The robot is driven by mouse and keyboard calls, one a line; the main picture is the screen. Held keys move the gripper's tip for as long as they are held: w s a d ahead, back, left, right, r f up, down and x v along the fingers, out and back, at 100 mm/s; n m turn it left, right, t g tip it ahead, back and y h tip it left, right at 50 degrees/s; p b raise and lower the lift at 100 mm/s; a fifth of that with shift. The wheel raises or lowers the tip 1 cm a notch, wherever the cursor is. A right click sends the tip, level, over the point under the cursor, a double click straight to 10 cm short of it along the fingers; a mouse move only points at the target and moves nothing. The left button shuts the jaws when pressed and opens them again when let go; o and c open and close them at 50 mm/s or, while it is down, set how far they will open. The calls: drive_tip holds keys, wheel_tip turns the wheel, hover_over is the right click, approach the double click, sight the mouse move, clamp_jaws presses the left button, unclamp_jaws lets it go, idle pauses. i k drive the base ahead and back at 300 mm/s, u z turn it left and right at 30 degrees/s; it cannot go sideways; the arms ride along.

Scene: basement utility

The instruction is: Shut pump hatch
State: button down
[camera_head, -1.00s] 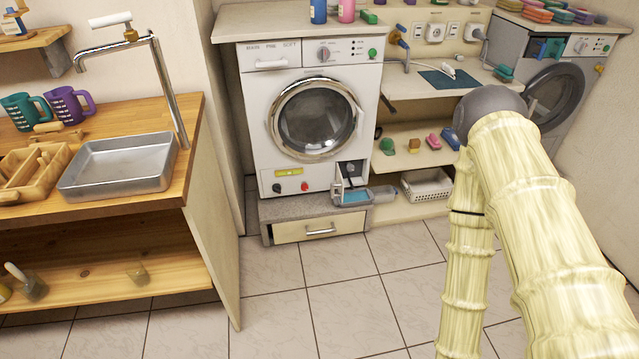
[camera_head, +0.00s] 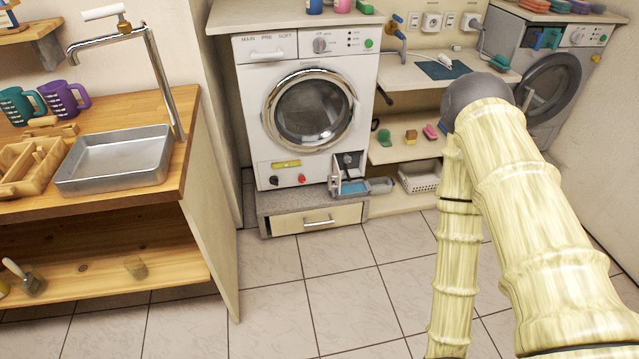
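The pump hatch (camera_head: 336,171) is at the lower right of the white washing machine's front (camera_head: 308,115). Its small flap stands open, swung out at the left side of a dark opening (camera_head: 348,161). A small grey tray with a blue inside (camera_head: 353,188) sits right below the opening, and a greyish piece (camera_head: 379,186) lies at its right. My gripper is not in view; only my pale, bamboo-like arm shows, at the right, apart from the hatch in the picture.
The machine stands on a grey plinth with a drawer (camera_head: 318,221). A white basket (camera_head: 420,176) is right of it, under a shelf with small items. A wooden counter (camera_head: 120,205) with a metal sink is at the left. The tiled floor (camera_head: 300,290) in front is clear.

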sight(337, 176)
drive_tip(key=u, duration=0.75)
drive_tip(key=i, duration=0.95)
drive_tip(key=z, duration=0.9)
